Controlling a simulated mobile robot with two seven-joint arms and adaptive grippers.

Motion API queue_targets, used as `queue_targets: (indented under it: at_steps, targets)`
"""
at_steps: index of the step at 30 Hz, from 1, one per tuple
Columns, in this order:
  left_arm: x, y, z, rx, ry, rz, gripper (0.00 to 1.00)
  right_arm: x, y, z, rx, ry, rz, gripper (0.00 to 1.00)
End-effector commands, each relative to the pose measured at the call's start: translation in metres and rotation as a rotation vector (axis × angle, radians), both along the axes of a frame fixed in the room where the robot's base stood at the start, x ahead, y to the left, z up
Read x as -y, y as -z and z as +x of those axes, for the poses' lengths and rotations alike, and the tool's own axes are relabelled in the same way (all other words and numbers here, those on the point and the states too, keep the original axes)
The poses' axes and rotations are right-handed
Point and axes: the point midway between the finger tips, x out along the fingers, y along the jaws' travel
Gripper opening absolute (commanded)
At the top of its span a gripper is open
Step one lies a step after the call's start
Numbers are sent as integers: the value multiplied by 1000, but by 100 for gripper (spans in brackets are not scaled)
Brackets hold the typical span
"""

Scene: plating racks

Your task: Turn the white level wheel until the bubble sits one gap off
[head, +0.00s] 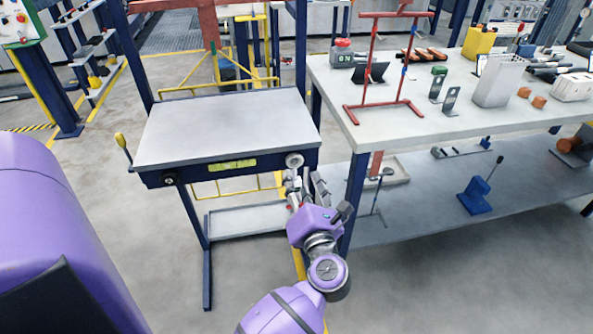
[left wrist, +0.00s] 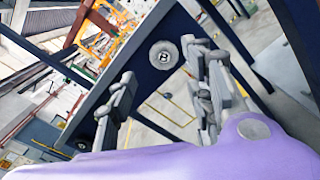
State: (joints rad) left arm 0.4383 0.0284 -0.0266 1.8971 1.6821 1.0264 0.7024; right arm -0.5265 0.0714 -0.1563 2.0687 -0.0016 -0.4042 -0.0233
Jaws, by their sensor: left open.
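The white level wheel (head: 294,160) sits at the right end of the dark blue front rail of a grey-topped table (head: 228,125). It also shows in the left wrist view (left wrist: 163,54) as a pale round knob with a dark marked centre. A yellow-green level vial (head: 232,165) is on the same rail, left of the wheel; its bubble is too small to read. My left gripper (head: 304,180) is open just below and in front of the wheel. In the left wrist view its fingers (left wrist: 160,68) stand apart with the wheel beyond them, apparently not touching. My right gripper is out of view.
A black knob (head: 168,180) is at the rail's left end, and a yellow-knobbed lever (head: 121,142) is beside it. A white workbench (head: 420,120) with a red frame (head: 375,55) and several parts stands close on the right. Open floor lies in front.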

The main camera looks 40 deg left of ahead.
Motion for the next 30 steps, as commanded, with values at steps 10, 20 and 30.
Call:
queue_targets:
  at_steps: [10, 20, 30]
  targets:
    - [39, 0, -34, 0, -2, 2, 47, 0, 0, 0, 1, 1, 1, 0]
    - [42, 0, -36, 1, -1, 2, 47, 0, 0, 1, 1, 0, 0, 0]
    - [43, -1, -34, -13, 9, 17, 47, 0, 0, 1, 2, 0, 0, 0]
